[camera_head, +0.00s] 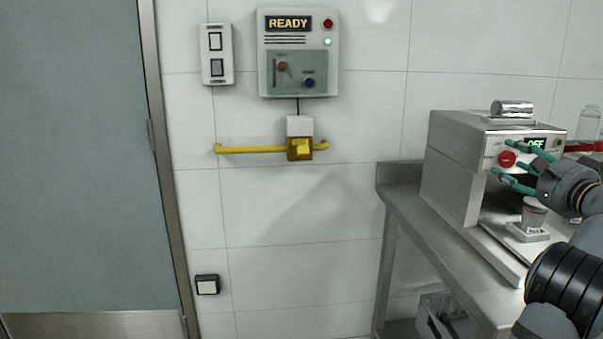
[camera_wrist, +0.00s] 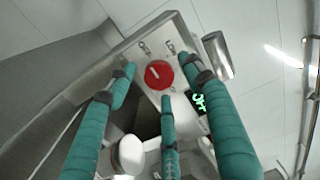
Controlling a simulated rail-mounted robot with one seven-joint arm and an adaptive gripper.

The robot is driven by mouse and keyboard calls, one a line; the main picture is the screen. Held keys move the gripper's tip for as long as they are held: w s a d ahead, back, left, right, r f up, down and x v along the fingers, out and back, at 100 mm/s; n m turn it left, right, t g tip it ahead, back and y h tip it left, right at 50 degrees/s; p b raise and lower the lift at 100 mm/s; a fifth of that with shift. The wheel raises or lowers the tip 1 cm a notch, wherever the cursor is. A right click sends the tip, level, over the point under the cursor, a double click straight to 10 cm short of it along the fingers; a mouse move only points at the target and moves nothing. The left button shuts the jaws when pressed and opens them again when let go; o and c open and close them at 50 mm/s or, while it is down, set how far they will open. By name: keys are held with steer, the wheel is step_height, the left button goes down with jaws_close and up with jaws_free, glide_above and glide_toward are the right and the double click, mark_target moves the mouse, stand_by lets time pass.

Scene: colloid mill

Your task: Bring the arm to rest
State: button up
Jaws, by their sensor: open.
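My gripper (camera_head: 502,159) is at the right, in front of the mill (camera_head: 452,166), a grey boxy machine on a steel bench. Its teal fingers are spread open and hold nothing. In the wrist view the open fingers (camera_wrist: 157,80) frame the mill's red knob (camera_wrist: 159,74), which also shows in the head view (camera_head: 507,158). Whether a fingertip touches the panel I cannot tell. The mill's green display (camera_head: 535,143) reads OFF.
A small cup (camera_head: 534,214) stands on the mill's base below my gripper. The steel bench (camera_head: 425,225) runs along the wall. A wall panel (camera_head: 298,83) reads READY, above a yellow rail (camera_head: 250,150). A clear bottle (camera_head: 588,122) stands far right. The left-centre floor side looks free.

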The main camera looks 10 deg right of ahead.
steer(key=m+p, duration=0.2)
steer(key=p, duration=0.2)
steer(key=m+p, duration=0.3)
steer(key=p, duration=0.1)
steer(key=shift+r, duration=0.4)
steer(key=m+p, duration=0.5)
steer(key=p, duration=0.5)
steer(key=m+p, duration=0.6)
steer(key=p, duration=0.6)
steer(key=shift+f+p, duration=0.1)
steer(key=shift+p, duration=0.25)
steer(key=m+p, duration=0.2)
steer(key=p, duration=0.1)
steer(key=shift+a+f, duration=0.1)
steer(key=shift+f, duration=0.05)
steer(key=shift+f+m+p, duration=0.2)
steer(key=shift+m+p, duration=0.15)
steer(key=shift+m, duration=0.25)
steer(key=shift+f+b, duration=0.2)
steer(key=shift+b, duration=0.35)
